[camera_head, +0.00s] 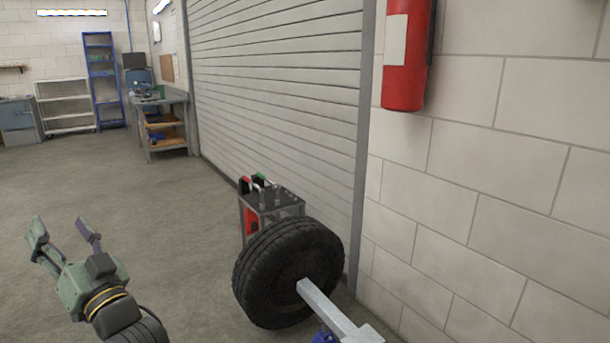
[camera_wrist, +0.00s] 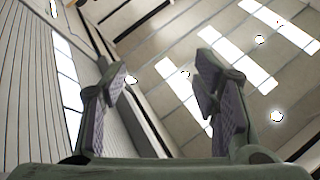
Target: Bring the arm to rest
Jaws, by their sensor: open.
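My gripper (camera_head: 66,232) is at the lower left of the head view, raised above the floor with its two fingers spread apart and pointing up. Nothing is between the fingers. In the wrist view my gripper (camera_wrist: 162,92) also shows open and empty, with the ceiling and its bright lights behind it. The gripper is apart from the wheel and the wall.
A black tyre (camera_head: 262,272) on a grey metal axle beam (camera_head: 330,308) stands at bottom centre. Behind it is a small tool cart (camera_head: 272,206). A red fire extinguisher (camera_head: 405,60) hangs on the right wall. A workbench (camera_head: 162,125) stands farther back. The left floor is clear.

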